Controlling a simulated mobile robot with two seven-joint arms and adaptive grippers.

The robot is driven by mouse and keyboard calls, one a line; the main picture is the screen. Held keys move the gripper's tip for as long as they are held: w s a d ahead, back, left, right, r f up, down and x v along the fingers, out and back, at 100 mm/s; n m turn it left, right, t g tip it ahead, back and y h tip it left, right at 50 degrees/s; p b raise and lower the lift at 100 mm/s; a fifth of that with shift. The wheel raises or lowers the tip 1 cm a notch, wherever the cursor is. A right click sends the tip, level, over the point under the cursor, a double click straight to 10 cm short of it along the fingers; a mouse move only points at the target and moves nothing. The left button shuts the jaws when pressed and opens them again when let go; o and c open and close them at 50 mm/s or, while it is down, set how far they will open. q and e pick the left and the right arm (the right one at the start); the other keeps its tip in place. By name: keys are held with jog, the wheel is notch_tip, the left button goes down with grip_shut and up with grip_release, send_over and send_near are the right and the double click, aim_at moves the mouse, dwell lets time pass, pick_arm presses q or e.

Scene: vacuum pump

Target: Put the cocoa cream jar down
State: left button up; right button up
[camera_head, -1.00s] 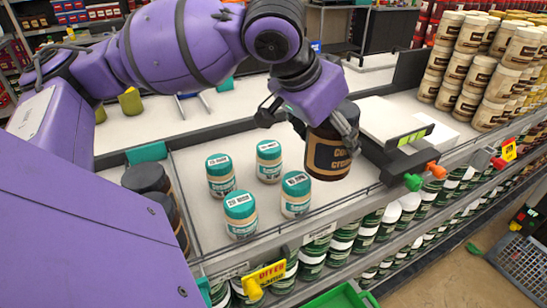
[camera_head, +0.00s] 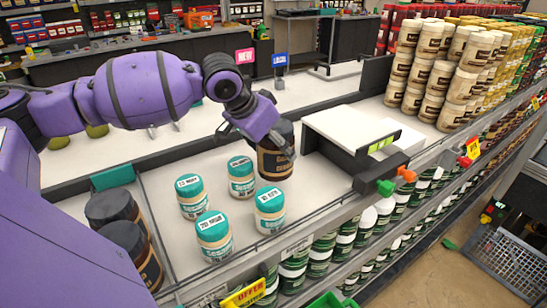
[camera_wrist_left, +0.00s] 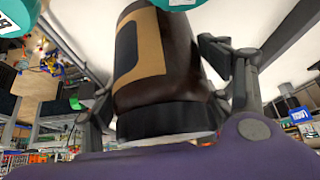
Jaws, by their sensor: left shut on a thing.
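The cocoa cream jar (camera_head: 275,158) is dark brown with a black lid and a tan label. It looks upright just behind and to the right of the teal-lidded jars, on or just above the white shelf (camera_head: 310,195); I cannot tell whether it touches. My left gripper (camera_head: 280,140) is shut on it near the top. In the left wrist view the jar (camera_wrist_left: 185,65) appears lid-down between the two fingers (camera_wrist_left: 165,95). My right gripper is not in view.
Several teal-lidded jars (camera_head: 192,196) stand beside the held jar. Two dark jars (camera_head: 113,208) stand at the left behind a divider. A white block with a black front (camera_head: 345,135) stands close on the right. Tan jars (camera_head: 430,75) are stacked farther right.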

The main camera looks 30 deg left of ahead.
pick_arm(q)
jog(key=shift+w+a+f, duration=0.2)
jog(key=shift+f, duration=0.05)
jog(key=shift+w+a+f, duration=0.1)
jog(key=shift+a+f, duration=0.05)
jog(key=shift+f, duration=0.75)
jog(key=shift+w+a+f, duration=0.1)
jog(key=shift+f, duration=0.8)
jog(key=shift+f, duration=0.1)
jog(key=o, duration=1.9)
jog(key=shift+s+f, duration=0.1)
jog(key=shift+f, duration=0.05)
